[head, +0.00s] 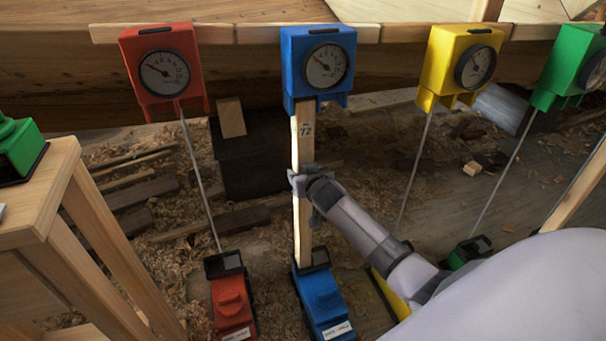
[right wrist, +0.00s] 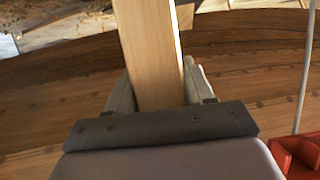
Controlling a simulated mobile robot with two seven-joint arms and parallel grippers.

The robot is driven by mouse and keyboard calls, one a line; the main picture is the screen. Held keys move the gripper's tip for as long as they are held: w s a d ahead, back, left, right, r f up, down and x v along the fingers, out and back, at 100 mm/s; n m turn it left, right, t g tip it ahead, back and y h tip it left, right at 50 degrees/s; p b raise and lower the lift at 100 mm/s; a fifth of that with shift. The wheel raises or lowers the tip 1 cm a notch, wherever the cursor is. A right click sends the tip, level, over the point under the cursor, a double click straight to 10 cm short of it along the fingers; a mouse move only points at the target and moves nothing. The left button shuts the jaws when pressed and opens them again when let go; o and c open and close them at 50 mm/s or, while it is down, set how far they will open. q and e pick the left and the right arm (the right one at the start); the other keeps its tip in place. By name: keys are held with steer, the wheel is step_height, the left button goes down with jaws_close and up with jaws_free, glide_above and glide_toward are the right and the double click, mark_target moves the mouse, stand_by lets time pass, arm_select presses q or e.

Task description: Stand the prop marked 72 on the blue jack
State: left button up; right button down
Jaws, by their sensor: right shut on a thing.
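The prop marked 72 (head: 304,225) is a pale wooden post with its number near the top. In the head view it looks upright, its lower end at the blue jack (head: 323,303) and its upper end at the blue gauge box (head: 318,62). Whether it bears on either cannot be told. My right gripper (head: 302,181) is shut around the prop at mid-height. In the right wrist view the prop (right wrist: 150,55) runs up between the two fingers (right wrist: 158,92). My left gripper is not in view.
A red jack (head: 231,297) stands left of the blue one, under a red gauge box (head: 163,70). Yellow (head: 460,65) and green (head: 572,65) gauge boxes hang at right, with thin rods below. A wooden stand (head: 45,200) is at left. Shavings and planks cover the ground.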

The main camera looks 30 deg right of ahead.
steer(key=shift+c, duration=1.7)
jaws_free()
steer(key=shift+r, duration=0.1)
arm_select(q)
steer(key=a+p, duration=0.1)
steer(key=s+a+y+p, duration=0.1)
steer(key=p, duration=0.1)
arm_select(e)
steer(key=v, duration=0.7)
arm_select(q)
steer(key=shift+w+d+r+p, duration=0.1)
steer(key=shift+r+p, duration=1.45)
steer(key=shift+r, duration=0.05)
arm_select(e)
steer(key=shift+s+a, duration=0.2)
steer(key=shift+s, duration=0.6)
steer(key=shift+s+a, duration=0.2)
steer(key=shift+s, duration=0.65)
steer(key=shift+s+a, duration=0.25)
steer(key=shift+s, duration=0.55)
steer(key=shift+s, duration=0.1)
